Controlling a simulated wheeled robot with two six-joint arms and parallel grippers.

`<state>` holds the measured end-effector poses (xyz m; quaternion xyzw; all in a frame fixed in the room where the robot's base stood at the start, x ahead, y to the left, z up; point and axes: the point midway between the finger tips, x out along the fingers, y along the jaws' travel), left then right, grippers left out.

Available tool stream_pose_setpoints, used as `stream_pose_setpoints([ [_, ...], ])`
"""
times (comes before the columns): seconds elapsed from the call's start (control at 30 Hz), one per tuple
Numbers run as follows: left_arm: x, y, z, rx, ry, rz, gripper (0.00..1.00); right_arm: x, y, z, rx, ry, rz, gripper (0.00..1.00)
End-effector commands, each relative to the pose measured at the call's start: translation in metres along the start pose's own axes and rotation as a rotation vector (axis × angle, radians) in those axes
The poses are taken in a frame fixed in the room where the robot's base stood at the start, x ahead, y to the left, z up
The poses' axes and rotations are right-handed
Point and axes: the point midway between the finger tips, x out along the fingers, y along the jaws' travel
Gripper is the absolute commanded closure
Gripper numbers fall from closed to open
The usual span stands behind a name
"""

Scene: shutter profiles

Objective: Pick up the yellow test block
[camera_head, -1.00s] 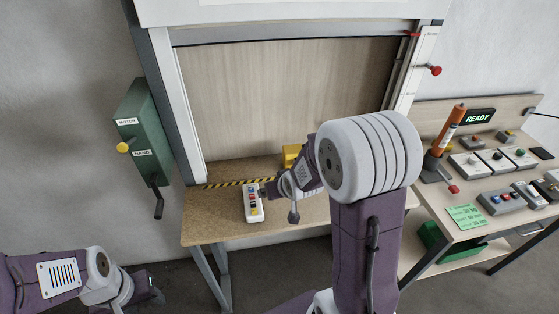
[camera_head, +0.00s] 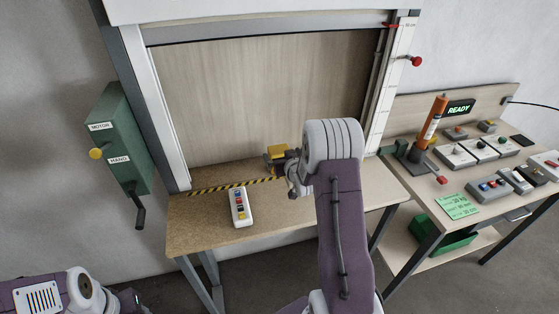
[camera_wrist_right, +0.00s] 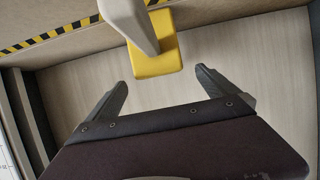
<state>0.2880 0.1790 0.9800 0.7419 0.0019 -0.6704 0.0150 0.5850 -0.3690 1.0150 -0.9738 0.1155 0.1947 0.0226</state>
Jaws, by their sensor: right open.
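The yellow test block (camera_head: 277,150) stands at the back of the wooden table, close to the shutter. My right gripper (camera_head: 272,161) is beside it and partly covers it. In the right wrist view the yellow block (camera_wrist_right: 154,62) is beyond the fingertips, roughly in line with the gap between them. The right gripper (camera_wrist_right: 161,79) is open and empty. A pale grey part overlaps the block there; I cannot tell what it is. My left gripper (camera_head: 130,300) shows only in part at the bottom left, away from the table, and its jaws are unclear.
A white push-button box (camera_head: 240,207) lies on the wooden table (camera_head: 205,228), in front of a yellow-black stripe (camera_head: 230,187). A green motor box (camera_head: 120,135) with a crank hangs at left. A bench (camera_head: 425,185) at right carries several control boxes and an orange cylinder (camera_head: 433,120).

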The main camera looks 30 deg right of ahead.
Motion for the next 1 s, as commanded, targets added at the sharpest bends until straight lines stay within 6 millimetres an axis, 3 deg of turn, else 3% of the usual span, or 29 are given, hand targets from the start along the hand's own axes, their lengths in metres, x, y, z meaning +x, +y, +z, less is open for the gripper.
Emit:
stream_pose_setpoints([
  [0.3,-0.014,0.0,-0.001,0.0,0.0,0.0,0.51,0.046,0.0,-0.001,0.001,0.0,0.0,0.02],
  [0.57,-0.013,0.0,-0.001,0.0,0.0,0.0,0.51,0.052,0.0,0.0,0.001,-0.001,0.0,0.02],
  [0.67,-0.013,0.0,-0.001,0.0,0.0,0.0,0.51,0.051,0.0,0.0,0.0,0.0,0.0,0.24],
  [0.87,-0.013,0.0,-0.001,0.0,0.0,0.0,0.51,0.051,0.0,-0.001,0.0,0.001,0.0,0.78],
  [1.0,-0.013,0.0,-0.001,0.0,0.0,0.0,0.51,0.051,0.0,-0.001,0.0,0.0,0.0,0.78],
])
